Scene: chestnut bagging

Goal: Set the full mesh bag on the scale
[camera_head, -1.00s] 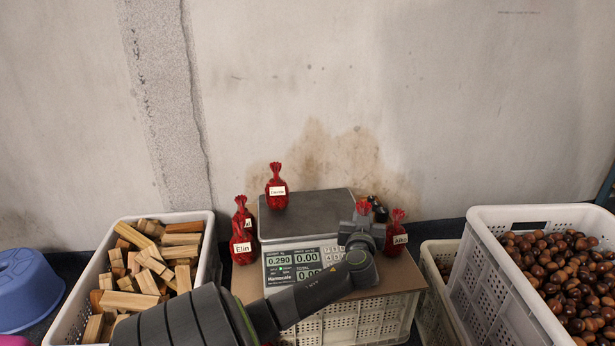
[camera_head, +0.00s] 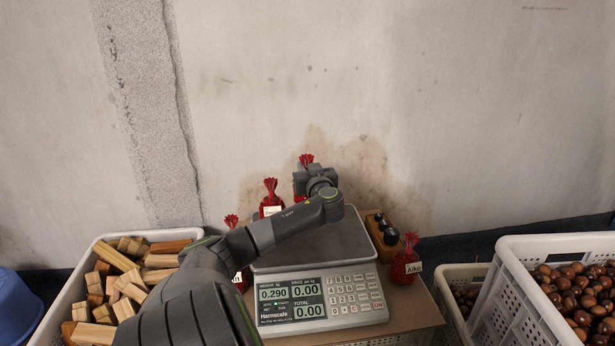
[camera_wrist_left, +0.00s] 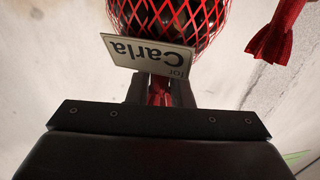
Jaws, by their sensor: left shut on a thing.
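My left gripper (camera_head: 302,181) is over the rear of the scale's plate. It is shut on the gathered red neck of the Carla mesh bag (camera_wrist_left: 165,15); its tied top shows above the fingers in the head view (camera_head: 306,160). In the left wrist view the bag is full of dark round chestnuts and has a white Carla tag. My gripper hides most of it in the head view, so I cannot tell whether it touches the plate. The scale (camera_head: 327,245) reads 0.290. My right gripper is not in view.
Another red bag (camera_head: 270,188) stands at the plate's back left. A bag (camera_head: 231,221) is partly behind my arm; the Aiko bag (camera_head: 405,265) stands right. A wooden holder (camera_head: 378,238) with black knobs is beside the scale. Crates hold wood blocks (camera_head: 124,285) and chestnuts (camera_head: 580,298).

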